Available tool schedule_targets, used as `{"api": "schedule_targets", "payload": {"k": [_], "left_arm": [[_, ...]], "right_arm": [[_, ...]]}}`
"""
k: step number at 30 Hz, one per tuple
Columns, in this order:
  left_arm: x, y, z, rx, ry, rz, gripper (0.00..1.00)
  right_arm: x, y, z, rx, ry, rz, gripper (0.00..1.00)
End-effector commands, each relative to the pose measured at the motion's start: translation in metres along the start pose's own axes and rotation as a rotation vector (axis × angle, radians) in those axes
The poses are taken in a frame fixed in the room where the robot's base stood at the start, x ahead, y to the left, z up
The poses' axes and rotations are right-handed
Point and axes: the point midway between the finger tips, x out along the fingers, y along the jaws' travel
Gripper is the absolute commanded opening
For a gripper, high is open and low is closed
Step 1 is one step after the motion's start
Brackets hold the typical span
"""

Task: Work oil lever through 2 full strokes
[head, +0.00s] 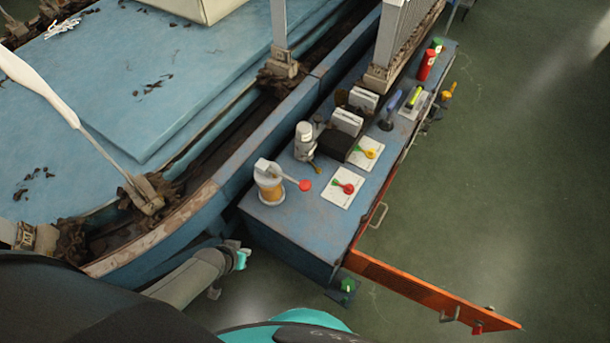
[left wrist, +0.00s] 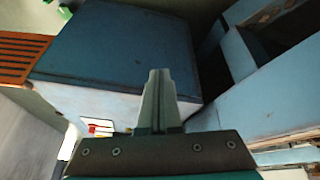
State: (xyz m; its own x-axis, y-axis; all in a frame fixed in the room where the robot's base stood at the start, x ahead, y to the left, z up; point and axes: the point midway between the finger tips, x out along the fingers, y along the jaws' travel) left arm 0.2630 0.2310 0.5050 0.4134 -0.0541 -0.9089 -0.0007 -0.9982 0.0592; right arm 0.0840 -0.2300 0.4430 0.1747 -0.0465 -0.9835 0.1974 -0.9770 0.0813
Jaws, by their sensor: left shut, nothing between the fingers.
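The oiler (head: 270,188), with an amber reservoir and a pale cap, stands at the near end of the blue bench top. Its lever (head: 290,178) sticks out to the right and ends in a red knob (head: 305,185). Nothing touches the lever in the head view. My left gripper (left wrist: 158,75) is shut and empty in the left wrist view, in front of a blue box-like surface (left wrist: 115,50). The lever cannot be made out there. My right gripper is not in view.
The blue bench (head: 248,207) also carries a grey fitting (head: 304,140), white cards with a red pointer (head: 343,187) and a yellow pointer (head: 369,152), and a red cylinder (head: 426,65). An orange panel (head: 420,288) juts out at the lower right. The green floor (head: 520,190) is clear.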

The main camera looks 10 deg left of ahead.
Motion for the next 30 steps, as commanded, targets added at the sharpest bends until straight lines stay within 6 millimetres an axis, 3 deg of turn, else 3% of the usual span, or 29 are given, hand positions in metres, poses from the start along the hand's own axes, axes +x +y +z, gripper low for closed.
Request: {"api": "schedule_targets", "payload": {"k": [1,6,9,12,15,19,30], "left_arm": [[-0.017,0.006,-0.041,-0.028,0.043,0.031,0.0],[-0.064,0.041,-0.145,-0.139,0.135,0.185,0.0],[-0.098,0.068,-0.193,-0.188,0.161,0.291,0.0],[-0.129,0.091,-0.227,-0.222,0.165,0.386,0.0],[-0.154,0.111,-0.247,-0.244,0.158,0.461,0.0],[-0.172,0.125,-0.259,-0.258,0.146,0.517,0.0],[-0.175,0.129,-0.261,-0.264,0.143,0.533,0.0]], "right_arm": [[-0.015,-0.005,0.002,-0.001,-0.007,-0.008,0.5],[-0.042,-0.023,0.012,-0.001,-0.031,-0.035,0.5],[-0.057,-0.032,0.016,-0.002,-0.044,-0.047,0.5],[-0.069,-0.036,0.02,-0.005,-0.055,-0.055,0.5],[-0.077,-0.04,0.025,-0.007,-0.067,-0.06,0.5],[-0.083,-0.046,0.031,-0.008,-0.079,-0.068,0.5],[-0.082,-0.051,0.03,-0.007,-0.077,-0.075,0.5]]}}
